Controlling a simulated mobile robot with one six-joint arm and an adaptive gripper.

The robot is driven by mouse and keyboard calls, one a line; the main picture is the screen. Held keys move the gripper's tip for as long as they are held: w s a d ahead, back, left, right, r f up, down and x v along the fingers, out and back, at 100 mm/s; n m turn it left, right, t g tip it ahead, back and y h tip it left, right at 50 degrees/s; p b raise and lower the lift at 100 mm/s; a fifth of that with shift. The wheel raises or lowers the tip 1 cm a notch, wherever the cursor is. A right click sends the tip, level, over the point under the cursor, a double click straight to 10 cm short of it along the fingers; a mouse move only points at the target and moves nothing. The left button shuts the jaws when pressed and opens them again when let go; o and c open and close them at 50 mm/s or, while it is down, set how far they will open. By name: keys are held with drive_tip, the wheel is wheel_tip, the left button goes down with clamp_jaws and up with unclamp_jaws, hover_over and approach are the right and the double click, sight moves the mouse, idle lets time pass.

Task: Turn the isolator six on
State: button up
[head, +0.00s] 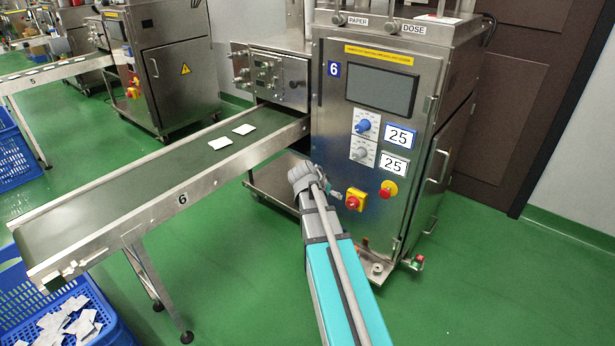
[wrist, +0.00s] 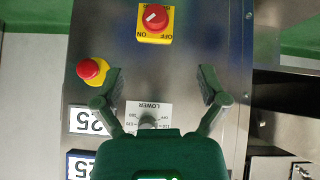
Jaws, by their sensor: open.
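Isolator six (head: 354,200) is a red rotary knob on a yellow plate, low on the front of the steel machine marked 6 (head: 334,69). In the wrist view the isolator knob (wrist: 153,17) shows at the top, upside down, with ON and OFF on its plate. A white mark on the knob lies slanted; I cannot tell which setting it points to. My gripper (wrist: 160,84) is open and empty, its fingers spread below the isolator in that picture, not around it. In the head view my gripper (head: 303,175) is up and left of the isolator.
A red mushroom button on yellow (head: 388,189) sits right of the isolator. Above are a blue dial (head: 364,126), a grey dial (head: 360,153) and two displays reading 25. Conveyor 6 (head: 100,215) runs left of my arm. Green floor is open at right.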

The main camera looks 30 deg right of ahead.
drive_tip(key=s+a+r+n+y+p, duration=0.2)
drive_tip(key=a+r+n+p, duration=0.1)
drive_tip(key=a+r+p, duration=0.6)
drive_tip(key=shift+s+a+r+p, duration=0.2)
drive_tip(key=shift+r+p, duration=0.1)
drive_tip(key=shift+p, duration=0.75)
drive_tip(key=shift+g, duration=0.3)
drive_tip(key=s+a+f+n+g+y, duration=0.1)
drive_tip(key=s+a+n+y, duration=0.35)
drive_tip(key=a, duration=0.65)
drive_tip(key=s+a+f+n+g+y, duration=0.1)
drive_tip(key=s+a+n, duration=0.5)
drive_tip(key=a, duration=0.4)
wheel_tip(320, 180, up, 28)
drive_tip(key=m+p, duration=0.1)
drive_tip(key=p, duration=2.7)
